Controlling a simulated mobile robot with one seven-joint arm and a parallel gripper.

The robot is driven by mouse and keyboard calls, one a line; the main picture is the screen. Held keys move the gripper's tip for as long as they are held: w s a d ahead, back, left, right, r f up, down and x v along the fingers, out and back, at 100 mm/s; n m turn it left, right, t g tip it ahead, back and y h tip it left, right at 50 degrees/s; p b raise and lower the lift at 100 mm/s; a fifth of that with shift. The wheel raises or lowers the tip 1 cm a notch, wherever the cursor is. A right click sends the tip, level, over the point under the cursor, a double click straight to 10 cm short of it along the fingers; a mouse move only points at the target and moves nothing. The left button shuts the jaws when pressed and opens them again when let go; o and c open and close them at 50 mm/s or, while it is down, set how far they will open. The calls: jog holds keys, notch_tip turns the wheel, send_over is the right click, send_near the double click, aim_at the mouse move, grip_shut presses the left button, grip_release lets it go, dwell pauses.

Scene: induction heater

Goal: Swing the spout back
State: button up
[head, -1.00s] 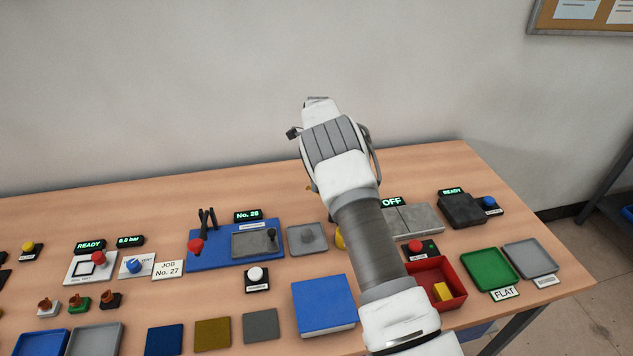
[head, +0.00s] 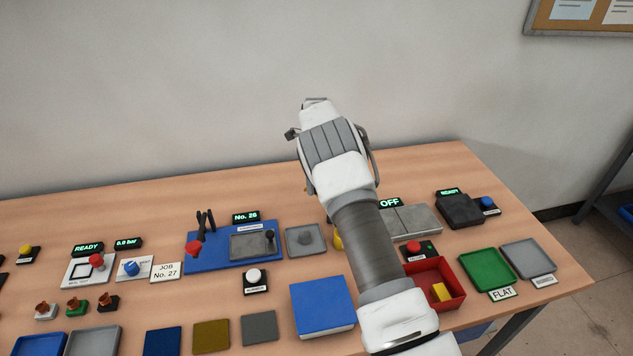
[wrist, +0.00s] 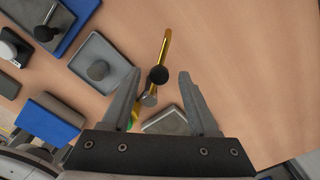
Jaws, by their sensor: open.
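The brass-yellow spout (wrist: 166,44) shows in the wrist view as a thin tube with a black ball knob (wrist: 158,75) beside a grey metal piece. My gripper (wrist: 159,82) is open, with one finger left of the knob and one right of it. The knob appears between the fingertips, with space on both sides; I cannot tell how far below them it is. In the head view my arm hides the fingers and most of the spout; only a bit of yellow (head: 338,241) shows beside the arm.
A grey tray with a round knob (head: 306,240) stands left of the spout. Grey blocks (head: 418,220) by an OFF display stand to the right. A red bin (head: 448,272) and a blue block (head: 322,305) are nearer the front. Bare table lies behind the spout.

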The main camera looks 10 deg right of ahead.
notch_tip(320, 180, up, 17)
jog(key=p, duration=0.1)
jog(key=shift+r, duration=0.2)
dwell(0.3)
jog(key=s+d+r+n+t+y, duration=0.1)
jog(key=s+d+r+n+t, duration=0.25)
jog(key=s+r+n, duration=1.2)
jog(key=s+f+n+t, duration=0.1)
jog(key=s+n, duration=0.4)
jog(key=s, duration=0.9)
jog(key=s+f+n+t+h, duration=0.1)
jog(key=s+f+n, duration=0.2)
jog(key=s, duration=1.1)
jog(key=n, duration=0.3)
jog(key=shift+s+a, duration=0.15)
jog(key=shift+a, duration=0.25)
jog(key=shift+a, duration=0.1)
